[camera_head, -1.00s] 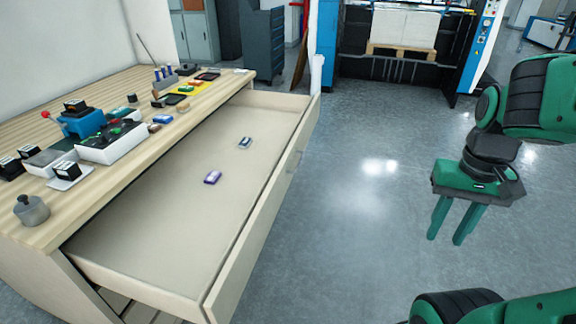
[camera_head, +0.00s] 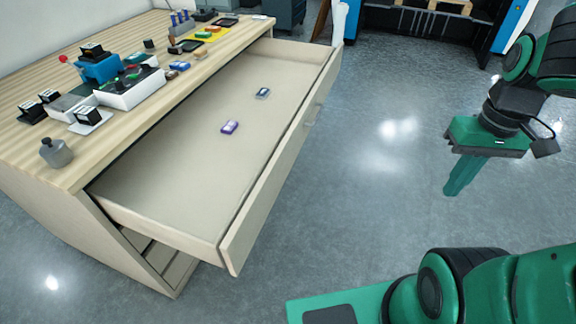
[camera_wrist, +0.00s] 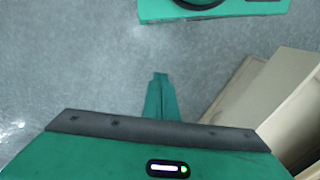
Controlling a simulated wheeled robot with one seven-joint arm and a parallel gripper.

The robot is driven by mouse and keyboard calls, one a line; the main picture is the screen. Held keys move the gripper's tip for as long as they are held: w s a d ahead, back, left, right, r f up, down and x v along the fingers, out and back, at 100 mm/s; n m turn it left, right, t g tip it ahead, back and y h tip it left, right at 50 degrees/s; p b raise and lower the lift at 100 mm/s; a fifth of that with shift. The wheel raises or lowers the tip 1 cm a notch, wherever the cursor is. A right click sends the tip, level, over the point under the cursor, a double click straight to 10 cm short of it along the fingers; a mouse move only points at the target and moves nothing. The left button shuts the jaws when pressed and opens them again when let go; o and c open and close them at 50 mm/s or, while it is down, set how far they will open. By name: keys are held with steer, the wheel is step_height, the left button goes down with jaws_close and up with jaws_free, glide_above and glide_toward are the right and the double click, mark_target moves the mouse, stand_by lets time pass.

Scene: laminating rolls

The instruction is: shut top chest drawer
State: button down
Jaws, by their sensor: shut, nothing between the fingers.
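The top chest drawer (camera_head: 185,190) is pulled far out of the wooden-topped chest (camera_head: 75,225). Its front panel (camera_head: 275,180) faces right, with a handle (camera_head: 314,110) on its outer side. A purple item (camera_head: 229,128) and a dark blue item (camera_head: 262,93) lie on the drawer bottom. My gripper (camera_head: 450,192) is shut and empty, pointing down over the floor, to the right of the drawer front and apart from it. In the wrist view the shut fingers (camera_wrist: 160,76) point at the floor, and a beige part of the chest (camera_wrist: 265,105) shows at the right.
The chest top (camera_head: 28,92) holds stamps, ink pads, a grey weight (camera_head: 56,152) and a blue device (camera_head: 99,67). Lower drawers (camera_head: 160,255) sit beneath the open one. A blue-and-black machine (camera_head: 430,30) stands at the back. The floor right of the drawer is clear.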

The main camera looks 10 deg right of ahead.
steer(key=w+a+f+n+y, duration=0.1)
steer(key=w+a+f+n, duration=0.2)
steer(key=w+a+n, duration=0.35)
steer(key=n+g+y, duration=0.1)
steer(key=n+y, duration=0.5)
steer(key=n, duration=1.9)
glide_toward(268, 204)
step_height(268, 204, down, 4)
steer(key=s+a, duration=0.1)
steer(key=shift+w+a+r, duration=0.1)
steer(key=shift+w+a, duration=0.2)
steer(key=shift+a, duration=0.55)
